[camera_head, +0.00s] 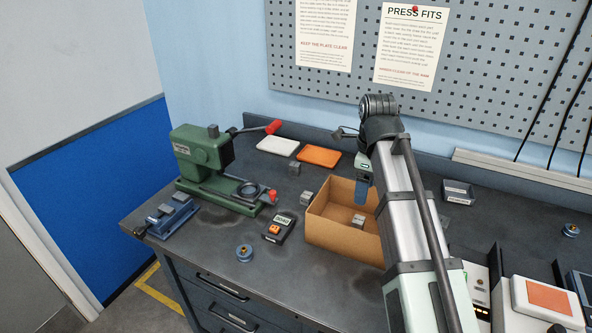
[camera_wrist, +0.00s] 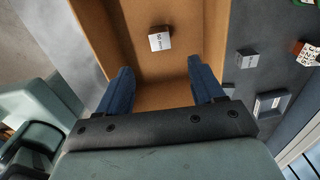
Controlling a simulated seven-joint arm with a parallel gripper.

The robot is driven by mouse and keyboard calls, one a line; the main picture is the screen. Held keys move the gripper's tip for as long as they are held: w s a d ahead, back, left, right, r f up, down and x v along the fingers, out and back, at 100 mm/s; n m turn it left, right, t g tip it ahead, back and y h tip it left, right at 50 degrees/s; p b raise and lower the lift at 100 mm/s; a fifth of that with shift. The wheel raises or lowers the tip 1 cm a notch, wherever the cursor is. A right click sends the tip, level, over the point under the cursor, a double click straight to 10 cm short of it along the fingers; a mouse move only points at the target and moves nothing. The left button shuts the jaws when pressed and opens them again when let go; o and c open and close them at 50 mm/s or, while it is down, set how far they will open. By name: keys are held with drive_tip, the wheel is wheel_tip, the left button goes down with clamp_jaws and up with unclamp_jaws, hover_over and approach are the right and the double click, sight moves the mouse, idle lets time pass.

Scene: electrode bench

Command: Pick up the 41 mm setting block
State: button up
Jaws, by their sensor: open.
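A small grey block (camera_head: 358,221) lies inside the open cardboard box (camera_head: 333,236). In the wrist view a grey block with a white label (camera_wrist: 159,38) lies on the box floor, beyond my fingertips; its label is too small to read surely. My gripper (camera_head: 361,191) hangs over the box with its blue fingers pointing down. In the wrist view my gripper (camera_wrist: 163,80) is open, with nothing between the fingers. Other grey blocks stand outside the box, one beside its left wall (camera_head: 306,198) and one farther back (camera_head: 294,167). I cannot tell which block is the 41 mm one.
The box walls rise around my fingers. The bench front is fairly clear.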

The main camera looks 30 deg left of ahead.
drive_tip(key=shift+c, duration=0.5)
drive_tip(key=n+y, duration=0.1)
drive_tip(key=y, duration=0.4)
approach(294, 164)
drive_tip(key=x, duration=1)
drive_tip(key=shift+w+a+f, duration=0.1)
drive_tip(key=shift+f, duration=0.2)
drive_tip(key=shift+c, duration=0.4)
clamp_jaws()
